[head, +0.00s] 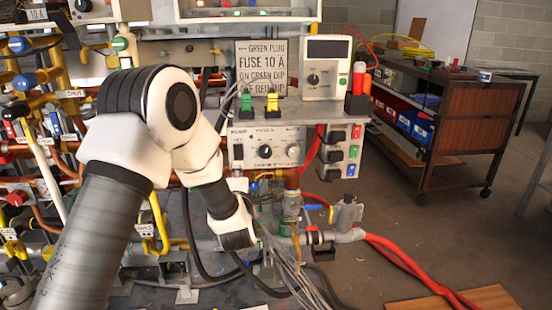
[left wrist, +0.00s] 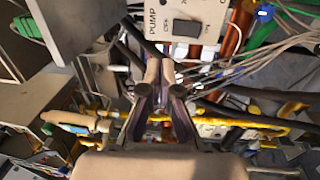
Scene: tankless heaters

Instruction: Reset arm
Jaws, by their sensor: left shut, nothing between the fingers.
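My left arm comes in from the left in the head view and bends down in front of the heater pipework. My left gripper (left wrist: 160,72) shows in the left wrist view with its fingertips together and nothing between them. It is just beside a white panel marked PUMP with a dark rocker switch (left wrist: 187,28); I cannot tell whether it touches the panel. In the head view the arm ends low, left of the brass fittings (head: 291,200), and the fingers are hard to make out. My right gripper is in neither view.
Cables, red hoses (head: 400,262) and pipes crowd the area. A brown cart (head: 460,113) stands at right, with open floor before it.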

